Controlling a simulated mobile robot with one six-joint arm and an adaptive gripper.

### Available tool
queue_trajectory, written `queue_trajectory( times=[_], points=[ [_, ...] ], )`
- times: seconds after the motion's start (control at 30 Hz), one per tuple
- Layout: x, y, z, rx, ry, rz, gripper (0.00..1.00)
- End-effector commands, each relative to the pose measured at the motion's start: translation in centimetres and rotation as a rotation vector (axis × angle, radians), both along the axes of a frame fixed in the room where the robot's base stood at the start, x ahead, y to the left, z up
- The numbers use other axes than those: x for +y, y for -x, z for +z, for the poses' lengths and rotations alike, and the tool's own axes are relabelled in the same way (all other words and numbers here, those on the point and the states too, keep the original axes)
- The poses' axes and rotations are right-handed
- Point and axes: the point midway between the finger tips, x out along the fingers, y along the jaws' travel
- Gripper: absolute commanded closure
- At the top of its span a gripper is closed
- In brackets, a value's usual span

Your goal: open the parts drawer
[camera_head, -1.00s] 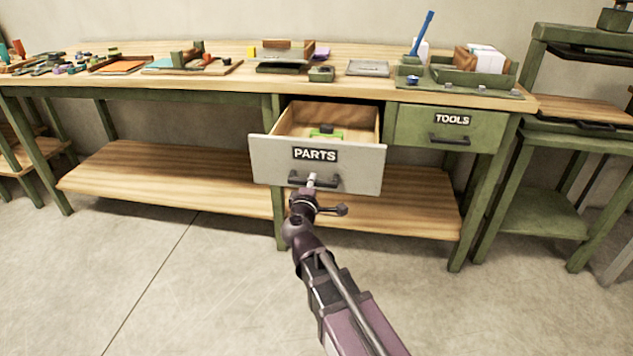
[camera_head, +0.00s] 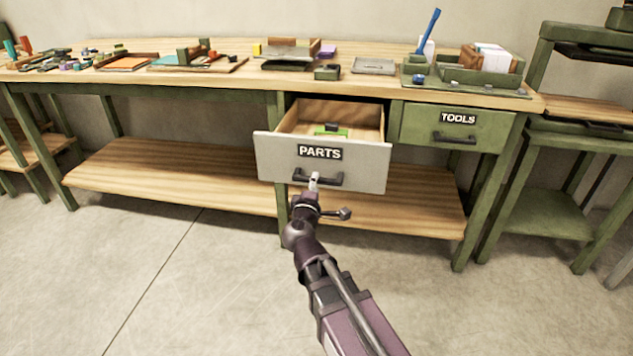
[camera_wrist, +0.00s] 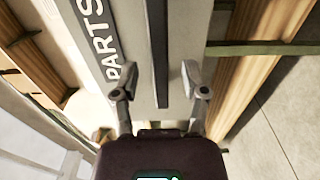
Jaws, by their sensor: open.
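The parts drawer (camera_head: 273,160) has a pale grey front with a black PARTS label. It stands pulled out from under the workbench, its wooden inside showing. A green item (camera_head: 331,131) with a dark top lies inside. The dark bar handle (camera_head: 331,181) is on the lower front. My gripper (camera_head: 314,180) is at the left part of this handle. In the wrist view, my gripper's two fingers (camera_wrist: 159,78) stand apart, one on each side of the dark handle bar (camera_wrist: 160,50). A gap shows on both sides of the bar.
The closed TOOLS drawer (camera_head: 423,122) is to the right. The workbench top (camera_head: 350,87) carries trays, boxes and small items. A wooden lower shelf (camera_head: 170,180) runs below it. A green stand (camera_head: 560,150) is at the far right. The floor (camera_head: 180,300) in front is clear.

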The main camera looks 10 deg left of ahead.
Motion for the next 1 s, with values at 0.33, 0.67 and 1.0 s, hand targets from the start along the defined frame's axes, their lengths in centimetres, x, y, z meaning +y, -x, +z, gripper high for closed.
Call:
queue_trajectory(
  times=[0.33,0.67,1.0],
  points=[
    [0.0,4.3,0.0,0.000,0.000,0.001,0.43],
    [0.1,5.1,0.0,0.000,0.000,-0.001,0.43],
    [0.0,5.1,0.0,0.001,-0.001,-0.002,0.43]
  ],
)
